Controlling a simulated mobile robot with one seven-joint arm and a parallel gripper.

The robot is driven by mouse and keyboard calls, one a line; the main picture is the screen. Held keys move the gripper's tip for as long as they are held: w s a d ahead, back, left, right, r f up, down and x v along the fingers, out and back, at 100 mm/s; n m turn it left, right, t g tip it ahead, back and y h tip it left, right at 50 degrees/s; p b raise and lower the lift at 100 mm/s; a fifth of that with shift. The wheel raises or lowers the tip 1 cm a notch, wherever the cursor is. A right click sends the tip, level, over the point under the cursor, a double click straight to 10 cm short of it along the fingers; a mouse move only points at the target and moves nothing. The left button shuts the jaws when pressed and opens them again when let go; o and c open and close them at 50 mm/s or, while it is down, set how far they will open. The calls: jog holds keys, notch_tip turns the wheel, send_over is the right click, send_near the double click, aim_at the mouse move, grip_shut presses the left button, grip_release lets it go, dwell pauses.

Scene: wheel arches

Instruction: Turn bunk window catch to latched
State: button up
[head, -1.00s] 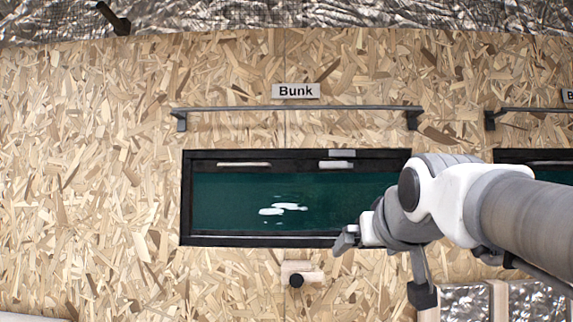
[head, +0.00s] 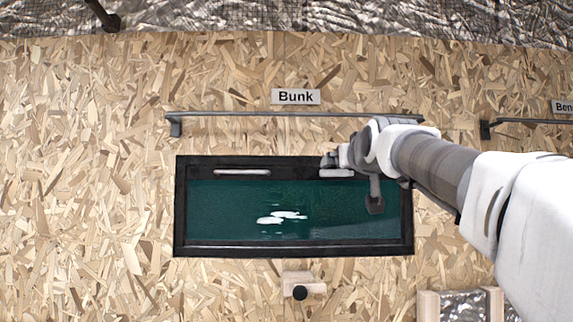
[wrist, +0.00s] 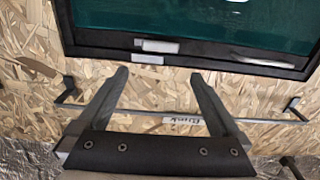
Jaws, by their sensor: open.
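The Bunk window (head: 240,250) is a dark frame around a green pane, below the "Bunk" label. Near the right of its top edge are two small pale bars that look like the catch; one bar (head: 337,173) shows just below my gripper (head: 330,159). In the wrist view, turned upside down, the longer bar (wrist: 156,46) lies along the frame beside a second short bar (wrist: 148,59). Both look parallel to the edge. My gripper (wrist: 158,76) is open and empty, its fingertips spread just short of the bars, apparently without touching. Which bar turns I cannot tell.
A grey rail (head: 240,113) runs along the wall above the window; my gripper is close under its right part. A long pale strip (head: 242,172) lies on the frame's top left. A second rail stands at right.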

aim_at(335, 170)
jog(key=w+p, duration=0.4)
jog(key=w, duration=0.7)
jog(key=shift+c, duration=0.2)
jog(key=c, duration=1)
jog(key=shift+o, duration=0.2)
